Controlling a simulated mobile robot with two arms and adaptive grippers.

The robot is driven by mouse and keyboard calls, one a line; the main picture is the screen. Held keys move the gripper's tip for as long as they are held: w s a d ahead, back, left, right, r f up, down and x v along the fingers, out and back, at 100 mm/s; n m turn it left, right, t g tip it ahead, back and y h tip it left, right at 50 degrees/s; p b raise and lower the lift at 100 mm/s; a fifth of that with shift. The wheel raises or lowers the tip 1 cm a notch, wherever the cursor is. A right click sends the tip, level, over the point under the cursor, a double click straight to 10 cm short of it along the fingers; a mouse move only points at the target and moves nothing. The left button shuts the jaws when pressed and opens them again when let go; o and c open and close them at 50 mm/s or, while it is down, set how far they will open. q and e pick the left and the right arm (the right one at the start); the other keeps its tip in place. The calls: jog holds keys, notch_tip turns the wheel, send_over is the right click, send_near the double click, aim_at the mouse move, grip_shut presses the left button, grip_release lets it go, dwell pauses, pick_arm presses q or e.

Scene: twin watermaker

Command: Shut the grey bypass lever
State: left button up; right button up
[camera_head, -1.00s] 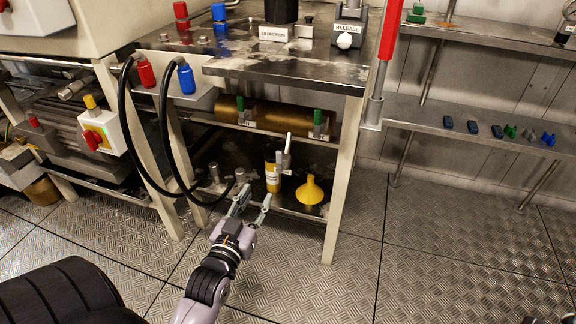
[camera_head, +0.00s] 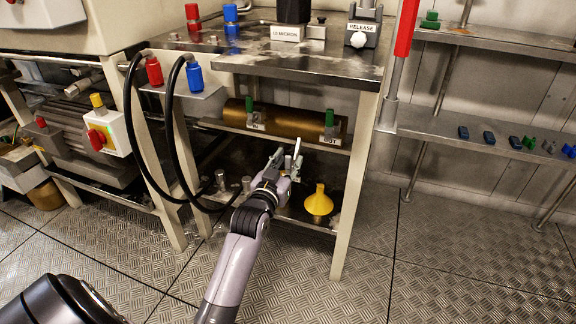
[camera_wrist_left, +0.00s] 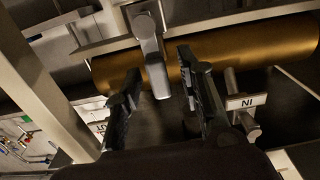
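The grey bypass lever (camera_head: 297,147) stands roughly upright below the brass cylinder under the bench, near my left gripper (camera_head: 285,158). In the left wrist view the lever (camera_wrist_left: 151,50) hangs from the top of the picture, its end pointing down between and just beyond the fingertips. My left gripper (camera_wrist_left: 162,92) is open there, with a finger on each side of the lever's line. I see a gap on both sides, and no clear contact. In the head view the forearm and gripper hide the lever's lower part. My right gripper is not in view.
The brass cylinder (camera_head: 287,122) with green-handled valves (camera_head: 249,105) lies above the gripper. Black hoses (camera_head: 178,150) loop at the left. A bench leg (camera_head: 352,190) bounds the right side. The floor in front is open.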

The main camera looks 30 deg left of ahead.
pick_arm(q)
jog(key=shift+w, duration=0.15)
grip_shut()
dwell(0.4)
dwell(0.5)
